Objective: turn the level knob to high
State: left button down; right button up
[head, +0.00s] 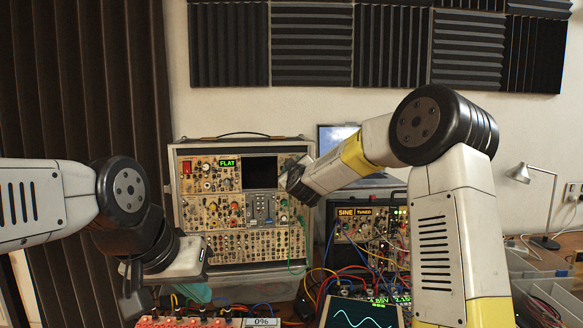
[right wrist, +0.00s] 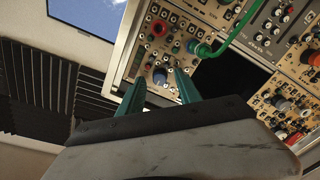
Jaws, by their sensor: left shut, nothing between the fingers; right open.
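In the right wrist view, a blue-grey knob (right wrist: 160,75) sits on a beige panel, with a red socket or knob above it. I cannot read its label or setting. My right gripper (right wrist: 161,82) is open, its two teal fingers on either side of the knob in the picture. I cannot tell whether they touch it or stop short. In the head view, my right arm hides its own fingers at the right side of the rack (head: 240,250). My left gripper (head: 195,292) is shut and empty, low in front of the rack's left lower corner.
The rack has a dark screen (head: 259,172) and a green "FLAT" display (head: 228,163). A green cable (right wrist: 215,45) loops near the right fingers. A second unit marked "SINE TUNED" (head: 358,212), loose cables and a scope screen (head: 360,314) stand to the right.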

jog(key=shift+w, duration=0.15)
grip_shut()
dwell(0.4)
jog(key=m, duration=1.3)
jog(key=m+y, duration=0.1)
jog(key=m, duration=1.2)
jog(key=shift+d+g, duration=0.2)
jog(key=shift+g, duration=0.1)
